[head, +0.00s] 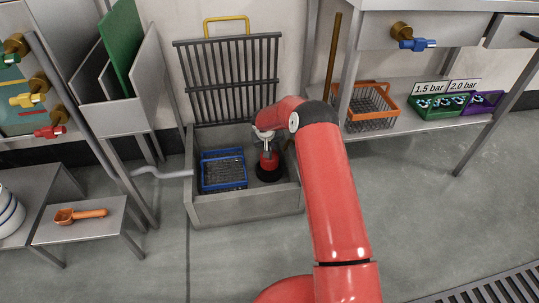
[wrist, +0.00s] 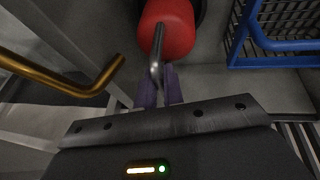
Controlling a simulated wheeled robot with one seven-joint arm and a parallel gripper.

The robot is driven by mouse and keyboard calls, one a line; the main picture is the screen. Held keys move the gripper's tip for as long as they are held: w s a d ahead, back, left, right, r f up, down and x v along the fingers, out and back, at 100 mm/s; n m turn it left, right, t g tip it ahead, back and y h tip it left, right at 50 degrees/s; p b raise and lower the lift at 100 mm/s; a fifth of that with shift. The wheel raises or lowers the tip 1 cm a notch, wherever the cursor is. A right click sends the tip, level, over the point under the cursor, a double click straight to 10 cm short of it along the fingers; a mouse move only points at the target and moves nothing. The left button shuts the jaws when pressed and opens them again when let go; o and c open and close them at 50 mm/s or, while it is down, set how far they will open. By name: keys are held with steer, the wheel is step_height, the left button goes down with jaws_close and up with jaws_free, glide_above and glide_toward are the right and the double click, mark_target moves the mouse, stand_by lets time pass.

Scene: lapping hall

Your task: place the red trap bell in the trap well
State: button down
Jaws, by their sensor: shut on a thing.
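The red trap bell (head: 269,160) is inside the grey floor basin (head: 245,208), right of the blue basket. It also shows at the top of the wrist view (wrist: 170,28), with a metal stem or loop toward me. My gripper (head: 265,136) reaches down over the basin. In the wrist view its purple fingertips (wrist: 159,84) are shut on the bell's metal handle. The dark round trap well (head: 268,176) shows below the bell; part of its dark rim shows in the wrist view. I cannot tell whether the bell is seated in the well or just above it.
A blue wire basket (head: 223,171) stands at the basin's left. A barred grate (head: 228,80) with a yellow handle (head: 226,19) stands upright behind it. A brass rod (wrist: 65,78) runs close at the left of the wrist view. An orange scoop (head: 80,215) lies on a low bench.

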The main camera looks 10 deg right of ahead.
mark_target(272, 163)
steer(key=shift+f+b, duration=0.3)
steer(key=shift+f, duration=2.15)
steer(key=shift+f, duration=0.1)
steer(key=shift+f, duration=0.1)
steer(key=c, duration=1.5)
jaws_free()
